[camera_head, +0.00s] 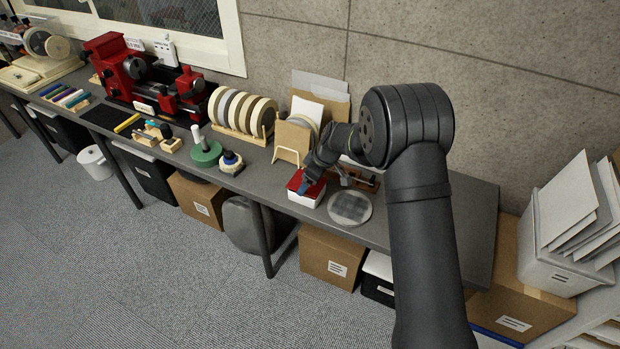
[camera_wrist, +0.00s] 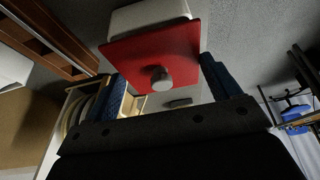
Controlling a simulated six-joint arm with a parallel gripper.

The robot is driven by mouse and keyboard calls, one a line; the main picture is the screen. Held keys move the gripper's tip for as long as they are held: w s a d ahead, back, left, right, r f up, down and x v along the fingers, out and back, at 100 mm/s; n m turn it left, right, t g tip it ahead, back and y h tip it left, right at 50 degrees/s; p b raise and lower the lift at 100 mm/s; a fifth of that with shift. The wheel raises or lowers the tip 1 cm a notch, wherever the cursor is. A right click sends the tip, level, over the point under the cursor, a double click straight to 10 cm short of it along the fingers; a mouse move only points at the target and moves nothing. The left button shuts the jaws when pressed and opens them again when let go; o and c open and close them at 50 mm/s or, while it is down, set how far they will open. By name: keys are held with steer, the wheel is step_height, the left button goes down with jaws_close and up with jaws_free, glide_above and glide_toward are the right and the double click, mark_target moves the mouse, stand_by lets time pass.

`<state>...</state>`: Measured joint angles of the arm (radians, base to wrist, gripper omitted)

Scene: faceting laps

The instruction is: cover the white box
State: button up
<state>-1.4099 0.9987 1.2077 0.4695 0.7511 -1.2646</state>
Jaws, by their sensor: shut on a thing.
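The white box (camera_head: 307,198) stands on the bench, left of a round grey disc. A red square lid (camera_head: 294,182) is over its top; it also shows in the wrist view (camera_wrist: 130,55) with a grey knob (camera_wrist: 161,79). My gripper (camera_head: 307,184) is at the lid, and in the wrist view its blue fingers (camera_wrist: 163,68) are wide apart at opposite sides of the lid, shut on it. The white box (camera_wrist: 150,15) shows beyond the lid's far edge. I cannot tell whether the lid rests on the box or is slightly above it. The gripper hides part of both.
The grey disc (camera_head: 350,207) lies close to the right. A wooden holder (camera_head: 292,142) and a rack of discs (camera_head: 242,112) stand behind and left. A green-based piece (camera_head: 206,153) is farther left. The bench's front edge is close to the box.

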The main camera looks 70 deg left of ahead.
steer(key=shift+f, duration=0.5)
stand_by(0.3)
steer(key=o, duration=0.9)
steer(key=v, duration=1.7)
steer(key=shift+r, duration=0.2)
steer(key=shift+d, duration=0.1)
steer(key=x, duration=1.7)
steer(key=shift+f, duration=0.25)
steer(key=shift+r, duration=0.1)
steer(key=shift+r, duration=0.1)
